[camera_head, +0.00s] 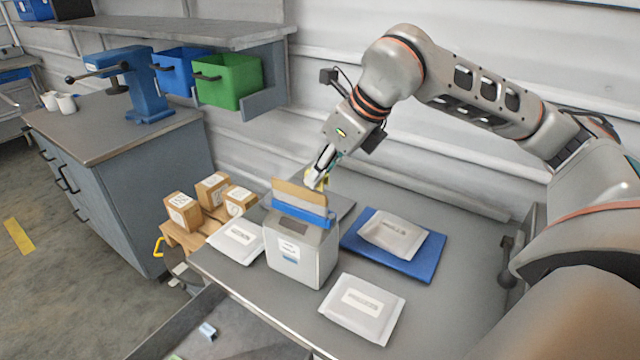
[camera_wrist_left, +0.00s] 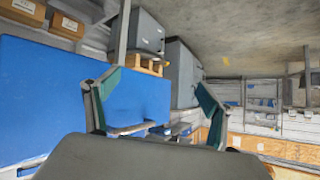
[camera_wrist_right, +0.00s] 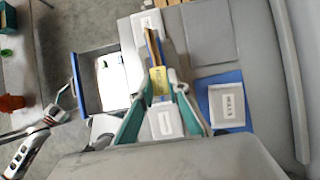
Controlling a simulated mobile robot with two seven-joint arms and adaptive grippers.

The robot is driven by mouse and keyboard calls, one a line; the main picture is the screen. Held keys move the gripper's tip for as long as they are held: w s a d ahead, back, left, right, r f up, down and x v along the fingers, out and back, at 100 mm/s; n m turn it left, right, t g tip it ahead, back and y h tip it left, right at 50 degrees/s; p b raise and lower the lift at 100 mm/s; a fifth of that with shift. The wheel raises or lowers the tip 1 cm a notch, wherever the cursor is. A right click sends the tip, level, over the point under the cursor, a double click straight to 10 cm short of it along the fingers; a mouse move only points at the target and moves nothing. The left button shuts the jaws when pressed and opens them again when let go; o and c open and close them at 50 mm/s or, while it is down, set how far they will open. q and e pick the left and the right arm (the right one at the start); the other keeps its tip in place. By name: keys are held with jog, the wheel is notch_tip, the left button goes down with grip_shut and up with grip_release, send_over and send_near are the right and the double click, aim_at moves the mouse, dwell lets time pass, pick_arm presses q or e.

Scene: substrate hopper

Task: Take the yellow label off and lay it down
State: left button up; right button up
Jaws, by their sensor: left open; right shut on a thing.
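The yellow label (camera_wrist_right: 159,80) is between the fingertips of my right gripper (camera_wrist_right: 161,84) in the right wrist view. In the head view only a sliver of yellow (camera_head: 317,180) shows by my right gripper (camera_head: 317,177), just behind a tan board (camera_head: 299,190). The board stands up from the blue-rimmed top of a grey-white container (camera_head: 300,258). My right gripper is shut on the label. Whether the label still touches the container is hidden. My left gripper (camera_wrist_left: 160,95) is open and empty in the left wrist view, out of the head view.
White pouches lie around the container: left (camera_head: 238,236), front right (camera_head: 362,308) and on a blue mat (camera_head: 430,258). The grey table (camera_head: 462,285) is bare toward the right. Small cartons (camera_head: 183,212) stand on a wooden pallet at left. A drawer (camera_wrist_right: 82,85) is open in front.

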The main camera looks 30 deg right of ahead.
notch_tip(320, 180, up, 23)
jog(key=p, duration=0.3)
jog(key=shift+r+p, duration=0.15)
jog(key=shift+p, duration=0.25)
dwell(0.5)
